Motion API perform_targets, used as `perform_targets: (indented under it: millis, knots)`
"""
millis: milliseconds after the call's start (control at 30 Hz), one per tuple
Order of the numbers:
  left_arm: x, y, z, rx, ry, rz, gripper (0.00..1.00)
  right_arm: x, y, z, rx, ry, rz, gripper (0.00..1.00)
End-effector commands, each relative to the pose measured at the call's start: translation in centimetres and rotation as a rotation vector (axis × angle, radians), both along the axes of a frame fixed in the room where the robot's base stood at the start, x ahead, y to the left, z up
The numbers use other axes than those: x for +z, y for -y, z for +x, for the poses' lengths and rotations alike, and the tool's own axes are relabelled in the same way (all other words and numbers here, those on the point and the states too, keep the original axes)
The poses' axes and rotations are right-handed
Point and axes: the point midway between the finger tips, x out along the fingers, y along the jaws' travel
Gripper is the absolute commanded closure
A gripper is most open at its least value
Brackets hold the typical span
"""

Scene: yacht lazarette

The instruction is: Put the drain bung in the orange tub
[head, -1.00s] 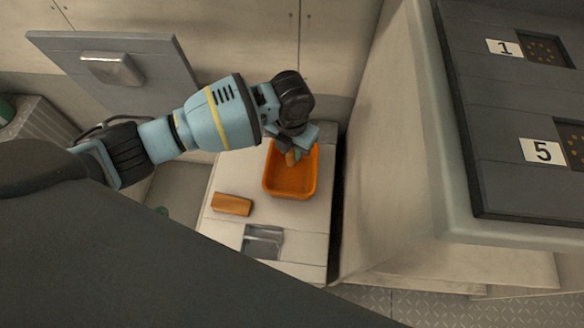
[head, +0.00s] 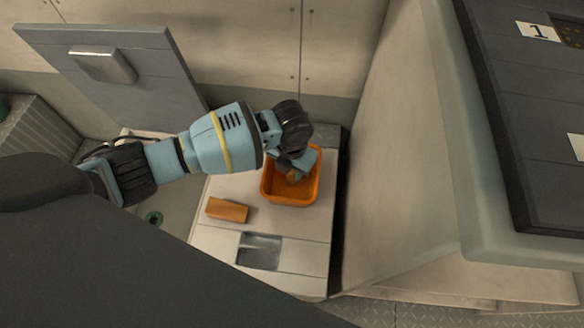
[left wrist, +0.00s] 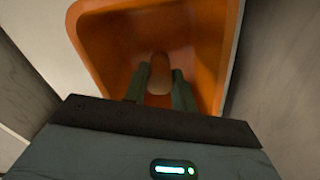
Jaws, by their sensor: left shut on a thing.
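The orange tub (head: 272,192) stands on the pale locker top, and its walls also show in the left wrist view (left wrist: 100,50). My left gripper (head: 294,172) reaches down into the tub's mouth. It is shut on a brownish, rounded piece, which looks to be the drain bung (left wrist: 159,74). The bung is between the two fingers and within the tub's rim. I cannot tell whether it touches the tub floor. In the head view the wrist and fingers hide most of it. My right gripper is not in view.
An orange-brown block (head: 227,210) lies left of the tub on the pale top (head: 222,238). A recessed metal plate (head: 259,251) is in front. A raised grey hatch panel (head: 105,75) is behind left. A dark numbered panel (head: 530,120) overhangs at right.

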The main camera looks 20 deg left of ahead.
Motion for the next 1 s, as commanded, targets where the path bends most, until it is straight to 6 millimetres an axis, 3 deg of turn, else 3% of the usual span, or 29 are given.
perform_targets:
  millis: [200,233,367,733,1000]
  knots:
    - [-0.4,0.0,0.0,0.000,-0.001,0.000,0.95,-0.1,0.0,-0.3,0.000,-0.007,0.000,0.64]
    - [-0.4,0.0,0.0,0.000,0.000,0.000,0.70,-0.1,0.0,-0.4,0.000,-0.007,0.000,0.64]
    - [-0.3,0.0,0.0,0.000,0.000,0.000,0.53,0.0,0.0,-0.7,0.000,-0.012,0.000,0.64]
    - [0.2,0.0,0.0,0.000,0.001,-0.001,0.52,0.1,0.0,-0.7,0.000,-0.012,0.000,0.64]
    - [4.8,0.0,0.1,0.000,0.006,-0.001,0.52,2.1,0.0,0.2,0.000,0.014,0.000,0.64]
